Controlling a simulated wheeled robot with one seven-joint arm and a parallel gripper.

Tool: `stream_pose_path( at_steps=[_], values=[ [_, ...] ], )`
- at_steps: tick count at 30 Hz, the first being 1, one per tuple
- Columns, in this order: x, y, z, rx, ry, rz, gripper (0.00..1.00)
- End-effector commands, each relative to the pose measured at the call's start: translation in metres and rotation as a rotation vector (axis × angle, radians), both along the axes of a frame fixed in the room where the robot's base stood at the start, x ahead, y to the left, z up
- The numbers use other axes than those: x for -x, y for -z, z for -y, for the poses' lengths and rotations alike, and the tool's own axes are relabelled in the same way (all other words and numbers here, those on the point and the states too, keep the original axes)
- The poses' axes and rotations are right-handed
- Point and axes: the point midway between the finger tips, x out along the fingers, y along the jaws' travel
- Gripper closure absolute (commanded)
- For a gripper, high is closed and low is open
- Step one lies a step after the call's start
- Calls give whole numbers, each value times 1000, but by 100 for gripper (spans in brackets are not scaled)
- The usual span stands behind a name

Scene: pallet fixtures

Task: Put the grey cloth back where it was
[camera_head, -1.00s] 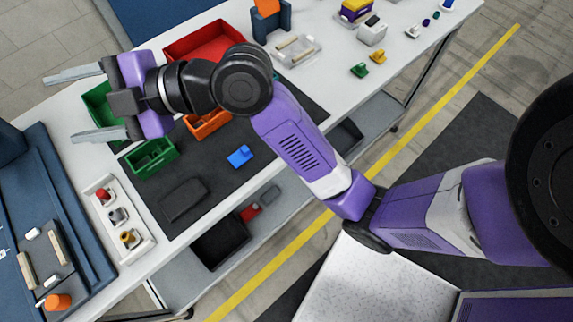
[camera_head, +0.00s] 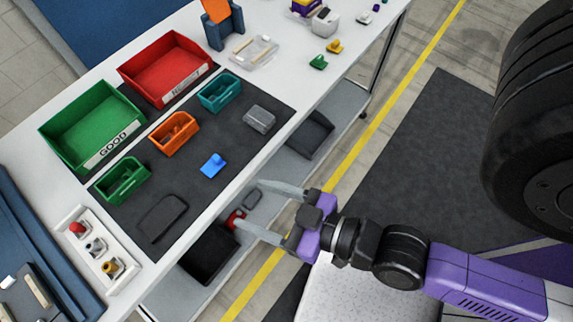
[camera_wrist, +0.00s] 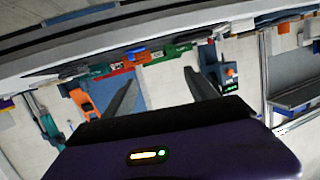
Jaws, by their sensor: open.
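My gripper (camera_head: 249,204) is open and points left at the table's front edge, level in the picture with the lower shelf. Its two fingers also show in the wrist view (camera_wrist: 160,88), spread with nothing between them. A small flat grey piece (camera_head: 252,199) lies on the lower shelf and appears between the fingers; it may be the grey cloth, but I cannot be sure. How far the fingers are from it is unclear. A dark grey flat rounded piece (camera_head: 163,218) lies on the black mat (camera_head: 205,195). A grey block-like item (camera_head: 259,119) sits at the mat's right end.
On the table stand a green bin (camera_head: 92,128), a red bin (camera_head: 166,68), small green, orange and teal trays, and a blue piece (camera_head: 213,165). A black bin (camera_head: 208,252) and a red item (camera_head: 235,219) are on the lower shelf.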

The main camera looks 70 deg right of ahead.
Motion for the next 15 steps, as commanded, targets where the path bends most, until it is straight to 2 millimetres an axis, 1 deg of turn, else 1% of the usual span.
stream_pose_path(
  at_steps=[1,3,6,10,15],
  values=[
    [21,2,5,11,-9,-19,34],
    [42,-2,13,21,-19,-24,34],
    [62,-7,22,35,-38,-27,34],
    [75,-13,27,43,-57,-26,34],
    [78,-14,28,43,-61,-26,34]
  ],
)
